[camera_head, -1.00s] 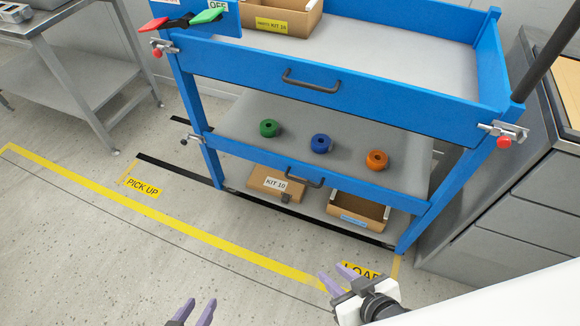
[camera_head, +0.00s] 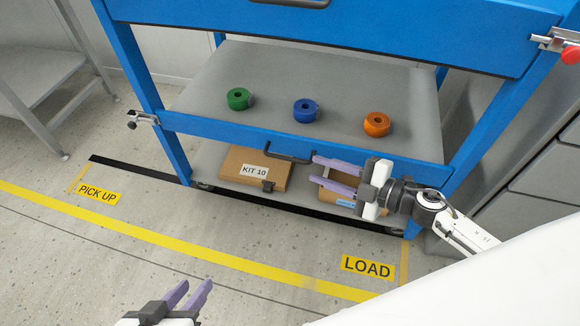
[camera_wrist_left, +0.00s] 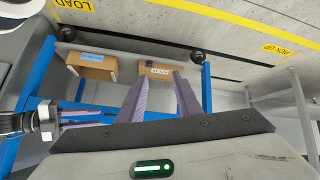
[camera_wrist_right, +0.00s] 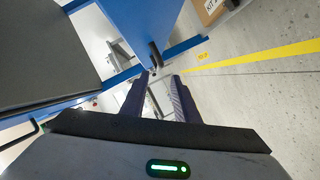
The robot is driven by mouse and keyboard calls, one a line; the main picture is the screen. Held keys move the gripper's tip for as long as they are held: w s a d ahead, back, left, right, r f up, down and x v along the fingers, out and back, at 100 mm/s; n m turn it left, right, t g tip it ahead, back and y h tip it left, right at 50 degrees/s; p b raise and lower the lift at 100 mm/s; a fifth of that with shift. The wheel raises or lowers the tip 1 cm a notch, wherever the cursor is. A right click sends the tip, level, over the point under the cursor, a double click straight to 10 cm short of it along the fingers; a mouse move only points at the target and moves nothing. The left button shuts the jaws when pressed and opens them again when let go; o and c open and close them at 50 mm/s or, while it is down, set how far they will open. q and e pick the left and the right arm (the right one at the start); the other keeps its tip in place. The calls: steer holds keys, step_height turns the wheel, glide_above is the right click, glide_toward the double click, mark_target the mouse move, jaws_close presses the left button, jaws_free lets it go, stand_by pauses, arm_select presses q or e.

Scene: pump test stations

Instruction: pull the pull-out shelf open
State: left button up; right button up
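The pull-out shelf is the grey middle shelf (camera_head: 280,75) of the blue cart, with a blue front board (camera_head: 230,131) and a dark bar handle (camera_head: 290,156). Its front lies about level with the cart posts. My right gripper (camera_head: 315,170) is open, just right of the handle, fingers pointing left towards it. In the right wrist view a dark handle (camera_wrist_right: 155,54) shows ahead, between the fingertips (camera_wrist_right: 157,78); I see no contact. My left gripper (camera_head: 192,290) is open and empty, low in front of the cart; its fingers also show in the left wrist view (camera_wrist_left: 160,80).
Green (camera_head: 238,98), blue (camera_head: 305,110) and orange (camera_head: 376,124) rings stand on the shelf. Below are a KIT 10 box (camera_head: 245,168) and an open carton (camera_head: 340,196), partly hidden by my right gripper. A grey cabinet (camera_head: 540,195) stands right. The floor in front is clear.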

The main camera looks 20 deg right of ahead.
mark_target(295, 161)
steer(key=b+x, duration=0.2)
steer(key=x, duration=0.7)
steer(key=shift+w+a, duration=0.25)
steer(key=shift+w, duration=0.1)
jaws_close()
